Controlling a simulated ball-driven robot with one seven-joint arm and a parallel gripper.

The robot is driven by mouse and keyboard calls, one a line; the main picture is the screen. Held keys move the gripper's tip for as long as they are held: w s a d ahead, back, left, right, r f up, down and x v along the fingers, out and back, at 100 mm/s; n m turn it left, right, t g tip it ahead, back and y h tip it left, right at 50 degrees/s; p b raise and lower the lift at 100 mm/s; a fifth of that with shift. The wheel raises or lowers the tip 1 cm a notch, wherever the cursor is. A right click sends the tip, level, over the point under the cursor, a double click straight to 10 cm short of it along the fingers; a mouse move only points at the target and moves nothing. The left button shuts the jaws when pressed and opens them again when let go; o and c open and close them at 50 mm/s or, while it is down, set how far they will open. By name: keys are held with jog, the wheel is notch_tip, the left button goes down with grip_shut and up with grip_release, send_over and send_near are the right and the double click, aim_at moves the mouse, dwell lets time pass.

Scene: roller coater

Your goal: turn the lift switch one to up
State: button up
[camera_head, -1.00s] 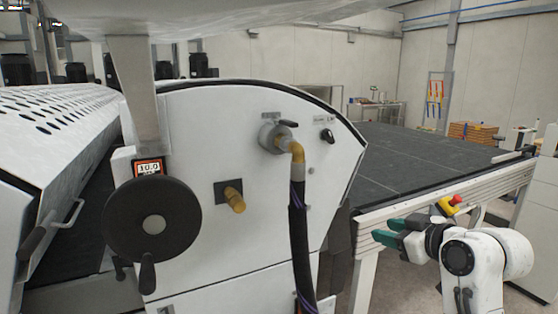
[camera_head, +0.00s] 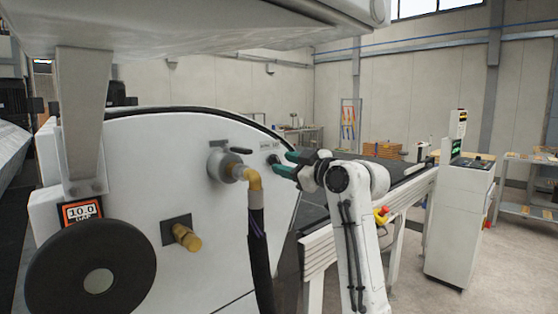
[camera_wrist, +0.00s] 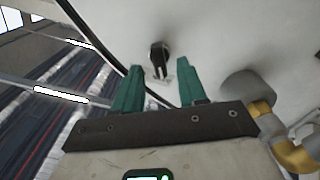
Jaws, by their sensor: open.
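The lift switch is a small black knob (camera_head: 273,159) on the white side panel of the machine, near its upper right edge, under a small label. In the wrist view the black knob (camera_wrist: 159,52) sits just beyond and between my fingertips. My gripper (camera_head: 284,164) has green fingers and reaches the panel from the right. In the wrist view my gripper (camera_wrist: 164,82) is open, with one finger on each side of the knob's line and nothing between them. Whether a finger touches the knob cannot be told. The fingers partly hide the knob in the head view.
A valve with a brass elbow and black hose (camera_head: 257,220) stands out left of the knob. A black handwheel (camera_head: 92,275) and a brass fitting (camera_head: 186,237) are further left. A conveyor with a red emergency button (camera_head: 381,212) lies right. A white control cabinet (camera_head: 459,220) stands beyond.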

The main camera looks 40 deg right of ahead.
aim_at(276, 162)
jog(key=shift+w, duration=1.45)
grip_shut()
